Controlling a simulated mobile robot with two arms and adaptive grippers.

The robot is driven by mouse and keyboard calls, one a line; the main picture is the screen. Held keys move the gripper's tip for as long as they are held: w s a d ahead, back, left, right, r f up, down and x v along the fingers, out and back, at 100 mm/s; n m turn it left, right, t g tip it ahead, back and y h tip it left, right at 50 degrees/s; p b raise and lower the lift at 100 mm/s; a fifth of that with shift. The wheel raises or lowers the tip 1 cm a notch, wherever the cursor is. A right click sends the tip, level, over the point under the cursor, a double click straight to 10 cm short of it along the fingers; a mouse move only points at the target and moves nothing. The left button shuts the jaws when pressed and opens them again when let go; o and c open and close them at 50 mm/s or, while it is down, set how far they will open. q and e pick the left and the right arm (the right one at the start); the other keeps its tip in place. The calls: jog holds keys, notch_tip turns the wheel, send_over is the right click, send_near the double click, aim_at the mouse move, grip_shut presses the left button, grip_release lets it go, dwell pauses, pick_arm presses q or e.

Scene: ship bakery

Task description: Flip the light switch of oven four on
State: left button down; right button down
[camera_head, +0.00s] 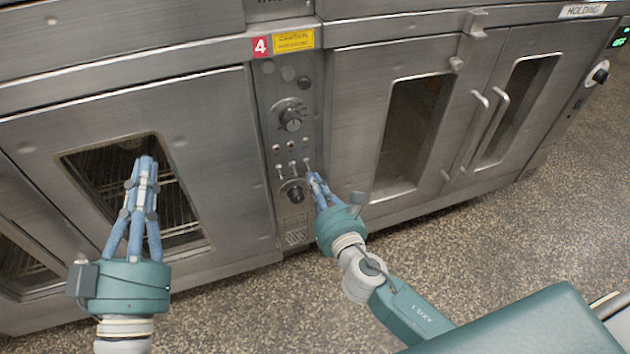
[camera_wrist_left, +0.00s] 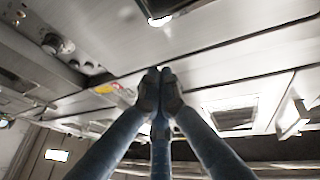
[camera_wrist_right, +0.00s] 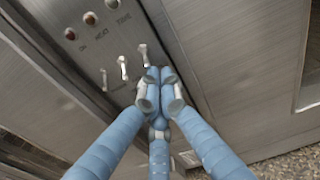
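The oven four control panel (camera_head: 270,110) bears a red "4" label (camera_head: 261,46). Low on it is a row of three small toggle switches (camera_head: 293,166). In the right wrist view the toggles stand at left (camera_wrist_right: 104,79), middle (camera_wrist_right: 123,67) and right (camera_wrist_right: 144,54); their labels are too blurred to tell which is the light. My right gripper (camera_head: 313,177) is shut and empty, its tips close beside the right toggle, just below and right of it in the right wrist view (camera_wrist_right: 161,75). I cannot tell if they touch. My left gripper (camera_head: 147,161) is shut and empty before the left oven door.
A large knob (camera_head: 291,120) sits above the toggles and a smaller knob (camera_head: 293,192) just below. Small indicator lights (camera_wrist_right: 90,18) lie above the toggles. Oven doors with windows flank the panel, with handles (camera_head: 490,125) at right. The speckled floor (camera_head: 460,250) in front is clear.

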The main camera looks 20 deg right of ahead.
pick_arm(q)
jog(key=shift+s+a+f+g+y+p, duration=0.75)
jog(key=shift+f+g, duration=1.55)
jog(key=shift+f, duration=2.35)
jog(key=shift+s+a+f+g+y+p, duration=0.7)
jog(key=shift+f+g, duration=1.6)
jog(key=shift+f, duration=2.3)
jog(key=s+a+f+g+y+p, duration=0.1)
jog(key=s+f+g, duration=0.3)
jog(key=s, duration=0.4)
jog(key=s+a+f+g+y+p, duration=0.1)
jog(key=s+a+f+g+p, duration=0.2)
jog(key=s, duration=0.4)
jog(key=shift+s+a+f+n+g+y, duration=0.4)
jog(key=shift+a+f+g, duration=0.4)
jog(key=shift+f, duration=0.5)
pick_arm(e)
jog(key=shift+s+r+g, duration=0.2)
jog(key=shift+r+g, duration=0.25)
jog(key=shift+g, duration=0.35)
